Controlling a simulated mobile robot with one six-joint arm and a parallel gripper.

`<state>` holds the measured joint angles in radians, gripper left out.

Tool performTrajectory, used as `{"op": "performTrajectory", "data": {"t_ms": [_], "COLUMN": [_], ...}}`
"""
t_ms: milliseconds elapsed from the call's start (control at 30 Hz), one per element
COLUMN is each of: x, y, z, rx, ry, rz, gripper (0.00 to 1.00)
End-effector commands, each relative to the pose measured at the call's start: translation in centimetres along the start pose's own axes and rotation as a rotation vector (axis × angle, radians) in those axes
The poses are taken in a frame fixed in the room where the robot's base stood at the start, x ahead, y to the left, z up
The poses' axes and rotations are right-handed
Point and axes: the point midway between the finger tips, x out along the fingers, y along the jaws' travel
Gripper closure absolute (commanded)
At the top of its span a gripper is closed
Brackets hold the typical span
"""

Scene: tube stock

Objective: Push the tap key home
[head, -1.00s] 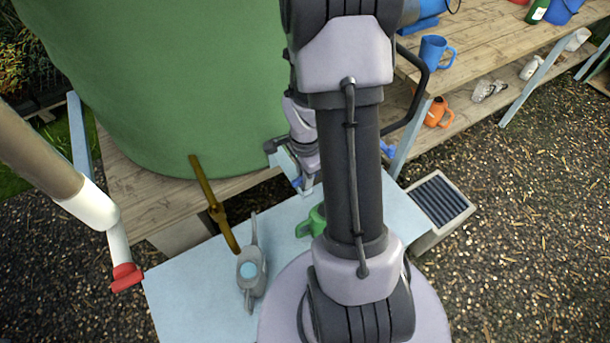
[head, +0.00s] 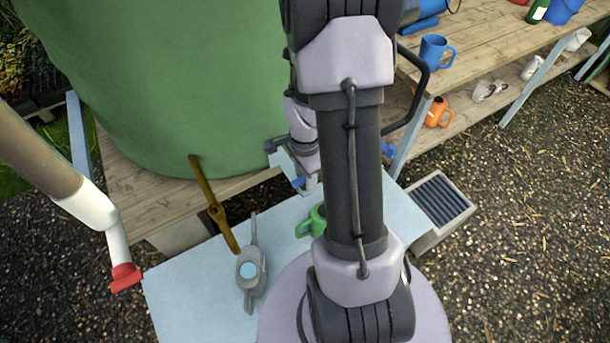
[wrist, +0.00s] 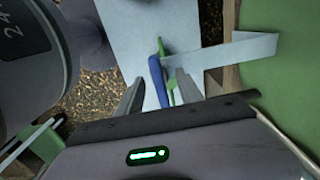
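A blue lever-like piece, which looks like the tap key (wrist: 156,80), stands between my fingers in the wrist view. A small blue part beside the wrist in the head view (head: 299,183) may be the same piece. My gripper (wrist: 160,77) is open, with a finger on each side of the blue piece and visible gaps. I cannot tell how far apart they are in depth. A pale blue angled strip (wrist: 235,52) runs from there toward the green tank (wrist: 290,95). My arm hides most of this spot in the head view.
The green tank (head: 170,80) stands on a wooden bench. A pipe with a red end (head: 125,277) is at left.

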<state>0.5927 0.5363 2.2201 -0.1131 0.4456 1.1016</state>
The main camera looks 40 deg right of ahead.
Motion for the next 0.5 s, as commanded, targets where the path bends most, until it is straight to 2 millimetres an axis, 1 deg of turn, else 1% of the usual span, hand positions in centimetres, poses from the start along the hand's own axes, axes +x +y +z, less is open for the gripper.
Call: {"op": "performTrajectory", "data": {"t_ms": [200,267,367,467,500], "x": [0.0,-0.3,-2.0,-5.1,-6.5], "y": [0.0,0.0,-0.1,-0.1,-0.1], "z": [0.0,0.0,0.0,0.0,0.0], "rx": [0.000,0.000,-0.001,0.000,0.001], "ry": [0.000,0.000,0.001,0.002,0.002], "rz": [0.000,0.000,-0.003,-0.004,-0.005], "gripper": [0.57,0.57,0.57,0.57,0.57]}}
